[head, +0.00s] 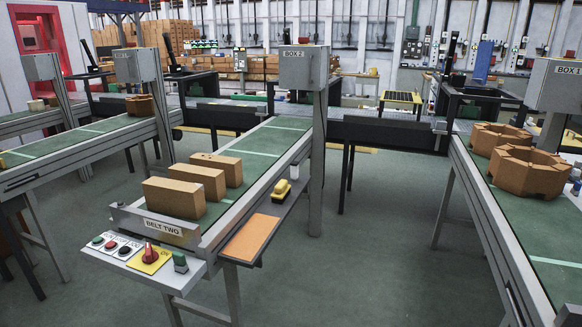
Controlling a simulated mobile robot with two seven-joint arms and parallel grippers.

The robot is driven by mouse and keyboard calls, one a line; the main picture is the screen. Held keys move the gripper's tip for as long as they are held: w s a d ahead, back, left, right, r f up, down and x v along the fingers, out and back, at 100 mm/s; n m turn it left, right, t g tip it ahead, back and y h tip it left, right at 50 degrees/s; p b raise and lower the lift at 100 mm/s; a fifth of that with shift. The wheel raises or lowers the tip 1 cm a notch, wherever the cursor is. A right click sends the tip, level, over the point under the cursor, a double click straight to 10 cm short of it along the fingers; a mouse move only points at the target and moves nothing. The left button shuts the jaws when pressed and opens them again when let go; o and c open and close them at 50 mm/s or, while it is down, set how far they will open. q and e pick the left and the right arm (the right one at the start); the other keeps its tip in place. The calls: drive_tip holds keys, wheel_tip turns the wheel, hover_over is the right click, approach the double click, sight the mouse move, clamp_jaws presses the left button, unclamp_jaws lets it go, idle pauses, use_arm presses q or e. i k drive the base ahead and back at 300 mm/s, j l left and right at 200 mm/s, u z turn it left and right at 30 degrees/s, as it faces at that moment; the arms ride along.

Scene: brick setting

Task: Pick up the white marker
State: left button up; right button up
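A small white upright object (294,172) stands on the narrow side shelf along the right side of the middle conveyor, just behind a yellow object. It may be the white marker, but it is too small to tell for sure. Another small pale and blue object (576,187) shows at the right edge beside the right conveyor; I cannot tell what it is. Neither of my grippers is in view.
The middle conveyor (264,142) carries several tan bricks (174,198). A control panel (125,250) with buttons is at its front end. The yellow object (281,190) and an orange-brown board (251,238) lie on the side shelf. Octagonal bricks (528,172) sit on the right conveyor. Floor between conveyors is clear.

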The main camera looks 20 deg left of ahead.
sight(295, 165)
drive_tip(key=i+u, duration=0.1)
drive_tip(key=i, duration=0.4)
drive_tip(key=i+l+u, duration=0.1)
drive_tip(key=i, duration=0.45)
drive_tip(key=i+l+u, duration=0.1)
drive_tip(key=i, duration=0.4)
